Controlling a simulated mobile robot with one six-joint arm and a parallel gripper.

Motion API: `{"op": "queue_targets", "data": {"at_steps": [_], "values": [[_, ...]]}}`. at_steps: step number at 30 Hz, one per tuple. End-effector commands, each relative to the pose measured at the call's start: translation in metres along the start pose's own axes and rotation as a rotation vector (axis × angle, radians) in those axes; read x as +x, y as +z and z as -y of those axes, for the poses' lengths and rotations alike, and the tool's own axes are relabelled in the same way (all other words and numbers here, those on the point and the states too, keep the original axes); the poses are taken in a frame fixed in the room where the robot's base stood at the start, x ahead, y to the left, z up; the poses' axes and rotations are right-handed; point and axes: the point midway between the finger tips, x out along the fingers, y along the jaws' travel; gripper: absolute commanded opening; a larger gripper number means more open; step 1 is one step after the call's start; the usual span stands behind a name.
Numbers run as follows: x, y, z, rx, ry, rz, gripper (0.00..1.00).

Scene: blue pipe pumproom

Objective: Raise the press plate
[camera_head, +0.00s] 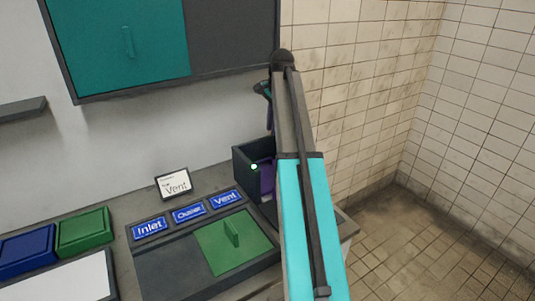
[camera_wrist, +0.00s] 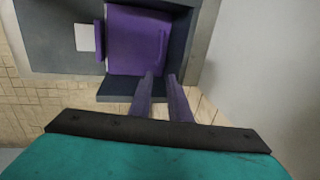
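The press plate is a purple plate (camera_wrist: 135,40) inside a dark press box at the right end of the bench. A thin purple handle bar (camera_wrist: 163,48) stands along its right side in the wrist view. In the head view only a purple sliver (camera_head: 266,178) shows, as my arm hides the rest. My gripper (camera_wrist: 160,75) has two purple fingers with a gap between them and nothing seen in it. In the wrist view the fingertips lie just below the handle's lower end; contact cannot be told. In the head view my gripper (camera_head: 266,95) is above the box, partly hidden.
The dark press box (camera_head: 243,172) stands near the tiled wall. Left of it are a green plate with a handle (camera_head: 232,236), blue labels Inlet (camera_head: 150,227) and Vent (camera_head: 225,198), and a Vent card (camera_head: 173,184). A teal-doored cabinet (camera_head: 120,45) hangs above. The floor at right is clear.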

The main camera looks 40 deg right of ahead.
Motion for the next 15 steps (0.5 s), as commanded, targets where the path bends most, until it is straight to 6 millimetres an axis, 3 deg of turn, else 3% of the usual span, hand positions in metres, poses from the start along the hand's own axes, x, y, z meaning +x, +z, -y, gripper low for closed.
{"op": "queue_targets", "data": {"at_steps": [8,15], "values": [[0.008,0.000,0.000,0.000,0.000,0.000,0.17],[0.031,0.001,-0.001,0.000,0.001,0.001,0.17]]}}
